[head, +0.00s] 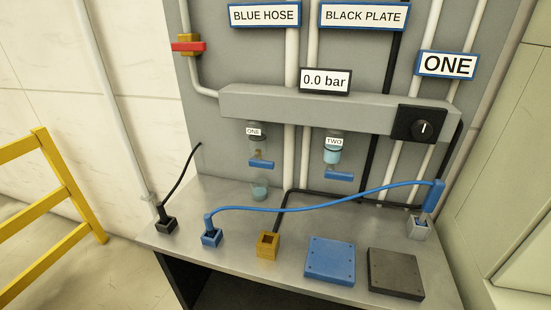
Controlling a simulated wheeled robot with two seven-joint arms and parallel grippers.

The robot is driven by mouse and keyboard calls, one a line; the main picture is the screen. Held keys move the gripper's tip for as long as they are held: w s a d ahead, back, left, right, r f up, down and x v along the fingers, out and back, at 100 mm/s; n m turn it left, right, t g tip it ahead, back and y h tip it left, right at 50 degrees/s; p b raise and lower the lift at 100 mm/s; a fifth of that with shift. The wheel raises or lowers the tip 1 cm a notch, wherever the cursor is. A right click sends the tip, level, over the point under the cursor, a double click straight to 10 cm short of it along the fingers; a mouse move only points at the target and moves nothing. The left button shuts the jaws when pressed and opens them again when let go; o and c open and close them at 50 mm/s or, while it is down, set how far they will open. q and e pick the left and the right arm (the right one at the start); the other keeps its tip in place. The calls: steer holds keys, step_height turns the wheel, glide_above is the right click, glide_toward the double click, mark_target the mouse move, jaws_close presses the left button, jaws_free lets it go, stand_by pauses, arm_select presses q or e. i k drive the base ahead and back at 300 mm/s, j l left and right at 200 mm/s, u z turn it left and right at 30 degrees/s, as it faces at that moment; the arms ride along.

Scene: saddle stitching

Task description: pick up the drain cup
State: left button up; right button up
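A small, see-through, teal-tinted cup (260,191), which looks like the drain cup, stands on the grey bench top (190,217) near the back panel. It is below the clear bowl labelled ONE (257,142) and its blue lever (261,164), apart from both. A second bowl labelled TWO (333,152) holds bluish liquid and has its own blue lever (339,176). Neither of my grippers shows in the head view.
A blue hose (320,203) arches across the bench from a blue socket (211,237) to a grey socket (419,229). A yellow railing (60,180) stands left.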

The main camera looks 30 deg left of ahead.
mark_target(259, 187)
steer(key=k+j+u, duration=0.1)
steer(key=u, duration=0.8)
steer(key=j+z, duration=0.3)
steer(key=k+j+z, duration=0.25)
steer(key=j, duration=0.15)
steer(key=i, duration=0.05)
